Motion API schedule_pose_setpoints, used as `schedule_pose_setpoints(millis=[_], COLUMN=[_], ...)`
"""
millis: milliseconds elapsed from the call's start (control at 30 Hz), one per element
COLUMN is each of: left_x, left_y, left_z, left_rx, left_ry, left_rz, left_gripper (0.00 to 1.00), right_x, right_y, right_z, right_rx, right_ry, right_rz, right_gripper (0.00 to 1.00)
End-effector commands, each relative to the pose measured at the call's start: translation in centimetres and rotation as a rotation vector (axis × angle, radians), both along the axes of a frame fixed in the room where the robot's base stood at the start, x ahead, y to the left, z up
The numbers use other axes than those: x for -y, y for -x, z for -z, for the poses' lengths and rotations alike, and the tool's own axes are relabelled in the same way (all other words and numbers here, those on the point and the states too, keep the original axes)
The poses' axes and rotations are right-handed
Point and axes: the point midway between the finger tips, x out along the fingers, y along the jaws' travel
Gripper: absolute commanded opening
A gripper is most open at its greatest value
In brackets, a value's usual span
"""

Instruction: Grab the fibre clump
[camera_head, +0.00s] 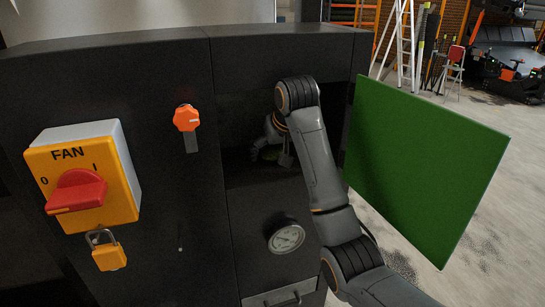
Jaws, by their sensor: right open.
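My right arm comes in from the lower right and bends into a dark opening in the front of the black machine (105,85). My right gripper (272,150) is inside this opening, small and in shadow, with its fingers apart. A dark green patch (268,154) shows at the fingers; it may be the fibre clump, but it is too dark and partly covered to be sure. I cannot tell whether the fingers touch it. My left gripper is not in view.
A green panel (425,165) stands out at the opening's right side, close to my right arm. The machine front carries a yellow fan switch (115,190), a padlock (110,257), an orange knob (187,118) and a gauge (286,238). A ladder (405,45) stands far back.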

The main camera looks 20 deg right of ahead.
Motion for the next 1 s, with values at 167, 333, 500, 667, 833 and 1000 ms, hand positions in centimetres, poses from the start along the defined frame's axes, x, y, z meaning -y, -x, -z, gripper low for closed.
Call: schedule_pose_setpoints(millis=[167,333,500,667,833,1000], left_x=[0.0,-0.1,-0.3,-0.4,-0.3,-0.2], left_y=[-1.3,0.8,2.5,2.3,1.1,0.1], left_z=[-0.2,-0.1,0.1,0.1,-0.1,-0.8], left_rx=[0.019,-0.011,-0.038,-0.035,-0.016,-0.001], left_ry=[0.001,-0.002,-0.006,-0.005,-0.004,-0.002], left_rz=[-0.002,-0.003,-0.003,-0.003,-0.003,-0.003], left_gripper=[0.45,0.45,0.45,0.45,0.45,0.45], right_x=[0.0,0.0,0.0,0.0,0.0,0.1], right_y=[0.0,0.0,0.0,0.0,0.0,-0.2], right_z=[-0.2,-0.2,-0.2,-0.1,-0.2,-0.6], right_rx=[0.002,0.002,0.002,0.001,0.001,0.001], right_ry=[-0.001,-0.001,-0.001,-0.001,-0.001,-0.001], right_rz=[-0.001,-0.001,-0.001,-0.001,-0.001,-0.001], right_gripper=[0.91,0.60,0.42,0.42,0.42,0.42])
